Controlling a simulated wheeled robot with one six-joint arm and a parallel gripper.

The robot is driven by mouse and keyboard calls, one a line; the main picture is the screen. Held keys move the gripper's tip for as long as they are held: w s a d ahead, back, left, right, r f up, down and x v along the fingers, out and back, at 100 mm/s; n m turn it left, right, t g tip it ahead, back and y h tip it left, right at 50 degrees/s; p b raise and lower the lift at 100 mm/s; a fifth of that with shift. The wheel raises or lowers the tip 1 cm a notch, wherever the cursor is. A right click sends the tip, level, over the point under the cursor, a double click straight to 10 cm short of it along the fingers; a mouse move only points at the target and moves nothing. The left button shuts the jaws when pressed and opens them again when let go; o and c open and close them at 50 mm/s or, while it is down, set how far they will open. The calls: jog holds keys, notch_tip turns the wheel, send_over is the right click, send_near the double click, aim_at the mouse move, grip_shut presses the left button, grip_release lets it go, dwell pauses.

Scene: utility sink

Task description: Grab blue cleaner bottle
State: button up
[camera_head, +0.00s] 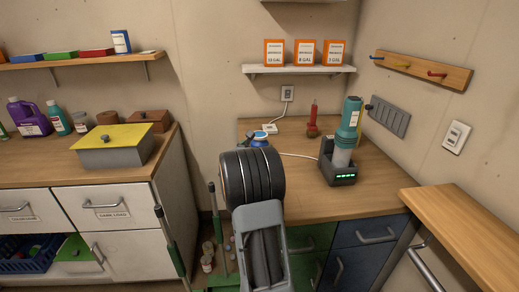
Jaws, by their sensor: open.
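A teal-blue bottle (57,119) with a pale label stands upright on the left wooden counter, between a purple jug and a small jar. It looks like a cleaner bottle. A small blue item (259,138) on the back counter is partly hidden by my arm, so I cannot tell what it is. My arm rises from the bottom middle, with a dark ribbed part over the gap between the counters. My gripper's fingers do not show. The arm is well to the right of the teal-blue bottle, not touching it.
A purple jug (28,118) and a grey box with a yellow lid (113,147) flank the bottle. A teal device (345,130) stands in a black charger (337,173) on the right counter. A wooden ledge (468,235) juts out at right. The left counter's front left is clear.

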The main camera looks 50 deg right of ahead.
jog(key=shift+x, duration=1.6)
jog(key=shift+c, duration=0.4)
jog(key=c, duration=1)
jog(key=shift+c, duration=0.5)
jog(key=shift+r, duration=0.15)
